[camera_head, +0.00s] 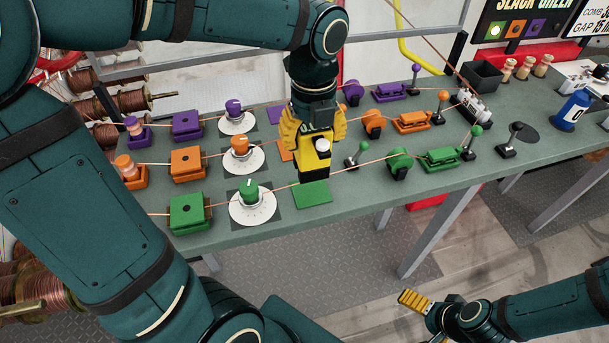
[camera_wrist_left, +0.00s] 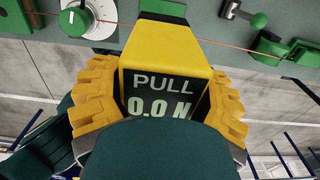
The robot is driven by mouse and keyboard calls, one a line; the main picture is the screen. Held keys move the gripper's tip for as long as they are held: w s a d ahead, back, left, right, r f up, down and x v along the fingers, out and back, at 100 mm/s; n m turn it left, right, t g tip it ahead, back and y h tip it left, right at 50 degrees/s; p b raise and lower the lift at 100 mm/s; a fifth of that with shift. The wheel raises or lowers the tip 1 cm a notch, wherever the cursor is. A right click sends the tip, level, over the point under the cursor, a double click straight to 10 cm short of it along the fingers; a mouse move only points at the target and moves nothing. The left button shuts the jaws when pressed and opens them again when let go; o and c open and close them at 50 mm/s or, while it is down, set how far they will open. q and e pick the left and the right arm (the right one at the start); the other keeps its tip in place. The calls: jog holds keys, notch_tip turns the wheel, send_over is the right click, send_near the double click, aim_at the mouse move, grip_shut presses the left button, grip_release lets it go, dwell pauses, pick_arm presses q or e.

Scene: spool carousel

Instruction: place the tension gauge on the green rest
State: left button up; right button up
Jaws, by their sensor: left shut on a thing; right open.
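The tension gauge (camera_head: 314,157) is a yellow and black block with a pale round part on its front. My left gripper (camera_head: 312,130) is shut on it with yellow fingers on both sides. The left wrist view shows the gauge (camera_wrist_left: 166,75) between the fingers (camera_wrist_left: 160,105), its display reading "PULL 0.0 N". The green rest (camera_head: 312,194) is a flat green pad on the table's front part, just below the gauge in the head view and bare. I cannot tell the gauge's exact height above the table. My right gripper (camera_head: 430,303) is open and empty, off the table at the lower right.
The grey-green table (camera_head: 345,215) carries purple, orange and green rows of blocks, dials and levers with wires running along them. The green dial (camera_head: 250,192) stands left of the rest, and a green lever (camera_head: 351,158) and green roller (camera_head: 399,163) stand to its right.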

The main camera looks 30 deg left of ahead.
aim_at(311, 163)
pick_arm(q)
jog(key=shift+f, duration=0.75)
jog(key=shift+f+b, duration=0.85)
jog(key=shift+f, duration=1.9)
jog(key=o, duration=1.4)
jog(key=shift+f, duration=0.1)
jog(key=shift+c, duration=0.2)
notch_tip(311, 163, up, 12)
jog(key=p, duration=0.3)
